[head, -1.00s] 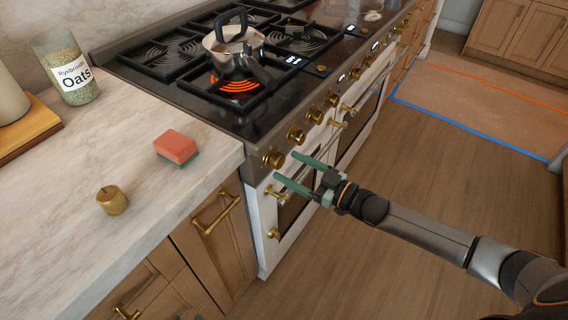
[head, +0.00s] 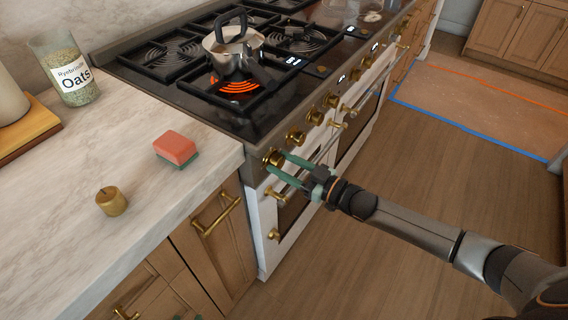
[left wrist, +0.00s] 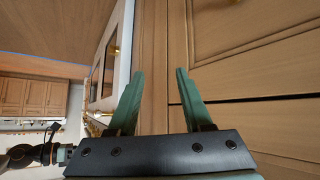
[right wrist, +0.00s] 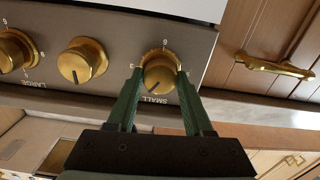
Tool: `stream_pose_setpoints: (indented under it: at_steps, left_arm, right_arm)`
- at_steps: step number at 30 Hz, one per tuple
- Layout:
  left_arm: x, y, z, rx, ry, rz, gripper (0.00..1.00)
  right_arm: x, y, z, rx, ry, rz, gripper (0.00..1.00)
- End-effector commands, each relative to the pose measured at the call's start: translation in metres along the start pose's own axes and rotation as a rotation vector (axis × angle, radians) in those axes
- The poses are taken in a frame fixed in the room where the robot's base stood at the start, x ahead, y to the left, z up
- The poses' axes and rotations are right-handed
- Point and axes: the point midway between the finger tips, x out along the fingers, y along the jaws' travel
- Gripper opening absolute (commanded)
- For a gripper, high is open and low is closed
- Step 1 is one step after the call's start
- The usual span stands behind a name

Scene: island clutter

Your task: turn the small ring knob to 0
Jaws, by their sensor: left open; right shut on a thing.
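The small ring knob (right wrist: 160,73) is a round brass knob, nearest the counter end of the stove front (head: 273,157). In the right wrist view the word SMALL appears upside down below it and a single digit above it. The knob's dark mark points down in that view, toward the SMALL label. My right gripper (right wrist: 160,80) is shut on the knob, one green finger on each side; it also shows in the head view (head: 279,163). My left gripper (left wrist: 156,85) is open and empty, facing the wooden cabinet fronts.
A kettle (head: 232,52) stands over a glowing red burner (head: 237,86). More brass knobs (head: 296,137) line the stove front, above oven handles (head: 318,157).

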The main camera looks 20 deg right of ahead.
Motion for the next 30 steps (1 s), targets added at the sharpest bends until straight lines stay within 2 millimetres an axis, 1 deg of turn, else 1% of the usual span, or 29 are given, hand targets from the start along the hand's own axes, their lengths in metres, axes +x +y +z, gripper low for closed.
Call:
stream_pose_setpoints:
  at_steps: [1,6,9,15,20,30]
  left_arm:
    - [0.0001,-0.0003,0.0004,0.000,-0.001,0.000,0.50]
    - [0.0001,-0.0006,0.0007,0.000,-0.001,-0.001,0.50]
    - [0.0001,-0.0007,0.0008,0.000,-0.001,-0.001,0.50]
    - [-0.0001,-0.0010,0.0007,0.000,-0.002,-0.002,0.50]
    - [-0.0007,-0.0013,0.0002,0.000,-0.001,-0.003,0.50]
    - [-0.0024,-0.0024,-0.0009,0.000,0.000,-0.006,0.50]
  right_arm:
    - [-0.0002,0.0001,0.0001,0.000,0.000,0.000,0.29]
    - [-0.0003,0.0001,0.0001,0.000,0.000,0.000,0.10]
    - [-0.0003,0.0002,0.0001,0.000,0.000,0.000,0.00]
    - [-0.0003,0.0001,0.0000,-0.011,0.000,0.000,0.00]
    - [-0.0003,0.0002,-0.0001,-0.062,0.000,0.001,0.00]
    - [-0.0001,-0.0005,-0.0003,-0.286,0.001,0.000,0.00]
